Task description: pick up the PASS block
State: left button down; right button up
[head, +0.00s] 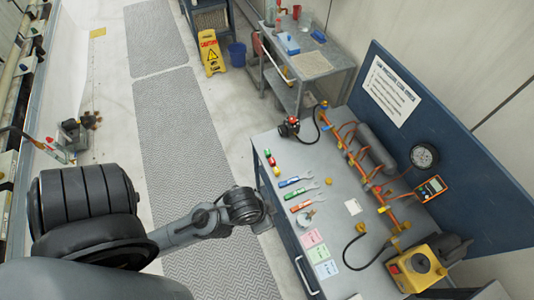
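My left arm reaches in from the lower left. Its gripper (264,217) is at the bench's left edge, below the blocks in the picture and apart from them. Its fingers are too small and dark to show whether they are open. My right gripper is not in view.
Wrenches with coloured handles (300,193) and pink, green and blue cards (319,253) lie on the bench. Orange piping with a grey cylinder (375,147) runs along its back. A yellow box (416,268) stands at lower right. A yellow caution sign (211,53) stands on the floor.

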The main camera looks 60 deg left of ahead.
pick_arm(q)
jog(key=c, duration=1.8)
grip_release()
jog(key=shift+a, duration=0.25)
jog(key=shift+c, duration=0.2)
jog(key=o, duration=0.8)
jog(key=shift+c, duration=0.2)
jog(key=shift+d, duration=0.1)
